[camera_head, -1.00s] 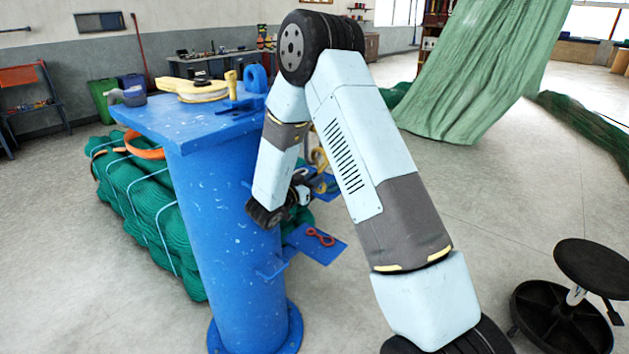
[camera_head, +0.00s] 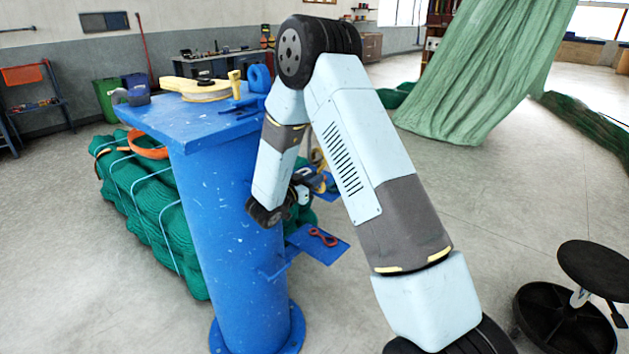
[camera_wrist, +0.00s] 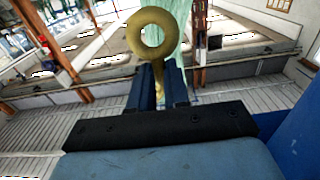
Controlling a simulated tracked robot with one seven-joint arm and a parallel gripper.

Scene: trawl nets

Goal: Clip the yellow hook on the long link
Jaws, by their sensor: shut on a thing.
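My gripper (camera_wrist: 160,84) shows in the wrist view with its two blue fingers closed on the shank of the yellow hook (camera_wrist: 134,36). The hook's round eye stands up beyond the fingertips, facing the camera; its lower part is hidden between and behind the fingers. In the head view my gripper is mostly hidden behind my arm, beside the blue column (camera_head: 228,230). A bit of yellow shows there next to my arm, but I cannot tell if it is the hook. I cannot make out the long link in either view.
A blue shelf (camera_head: 331,254) on the column bears a red figure-eight piece (camera_head: 323,237). Green bundled netting (camera_head: 150,205) lies behind; a black stool (camera_head: 597,270) stands right.

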